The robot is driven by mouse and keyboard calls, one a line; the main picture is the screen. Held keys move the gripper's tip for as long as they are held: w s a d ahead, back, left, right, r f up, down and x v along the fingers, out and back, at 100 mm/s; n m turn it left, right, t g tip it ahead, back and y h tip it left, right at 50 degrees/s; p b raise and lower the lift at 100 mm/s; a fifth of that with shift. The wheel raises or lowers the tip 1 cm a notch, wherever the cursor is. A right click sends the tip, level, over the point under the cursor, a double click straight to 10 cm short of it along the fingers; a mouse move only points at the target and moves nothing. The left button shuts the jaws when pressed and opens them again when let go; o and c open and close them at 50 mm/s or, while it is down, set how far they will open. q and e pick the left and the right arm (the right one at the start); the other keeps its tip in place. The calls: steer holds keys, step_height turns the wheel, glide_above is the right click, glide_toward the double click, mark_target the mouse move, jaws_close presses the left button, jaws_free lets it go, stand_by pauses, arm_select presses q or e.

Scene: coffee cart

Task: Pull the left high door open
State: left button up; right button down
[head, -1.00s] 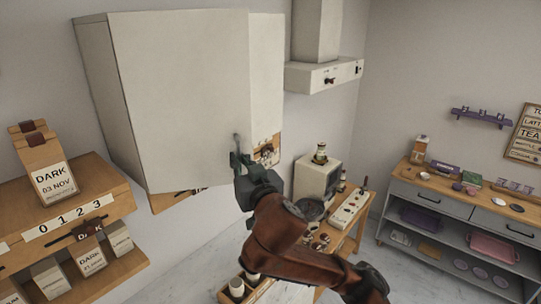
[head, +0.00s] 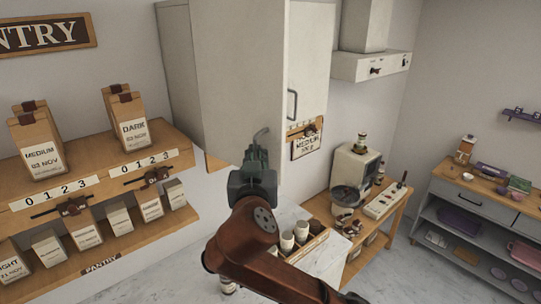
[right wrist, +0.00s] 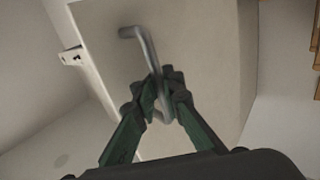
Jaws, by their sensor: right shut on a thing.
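The left high door (head: 235,70) is a plain pale panel on the wall cabinet in the head view. It stands partly open, angled out from the right door (head: 312,60). My right gripper (head: 261,145) is at the door's lower part, shut on its grey bar handle (head: 262,135). In the right wrist view, the dark green fingers (right wrist: 160,92) close around one end of the handle (right wrist: 143,50), with the door panel (right wrist: 195,50) behind. The cabinet inside is hidden by the door. My left gripper is not in view.
A shelf (head: 100,183) with coffee bags stands at left. Below right, a wooden box with white cups (head: 288,242) stands near my right arm. A coffee grinder (head: 352,175) and a range hood (head: 372,66) are farther right. Floor is clear between the counters.

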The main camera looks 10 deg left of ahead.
steer(key=shift+s+a+f+h, duration=0.15)
steer(key=shift+s+a+h, duration=0.1)
steer(key=shift+h, duration=0.25)
steer(key=c, duration=2.5)
jaws_free()
steer(key=shift+d, duration=0.1)
steer(key=o, duration=0.4)
steer(key=shift+s+d, duration=0.15)
steer(key=shift+d, duration=0.05)
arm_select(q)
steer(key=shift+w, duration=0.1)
arm_select(e)
steer(key=shift+a, duration=0.15)
steer(key=shift+a, duration=0.1)
steer(key=s, duration=0.4)
steer(key=s+d, duration=0.1)
steer(key=s, duration=0.6)
steer(key=shift+s+d, duration=0.3)
steer(key=shift+s, duration=0.1)
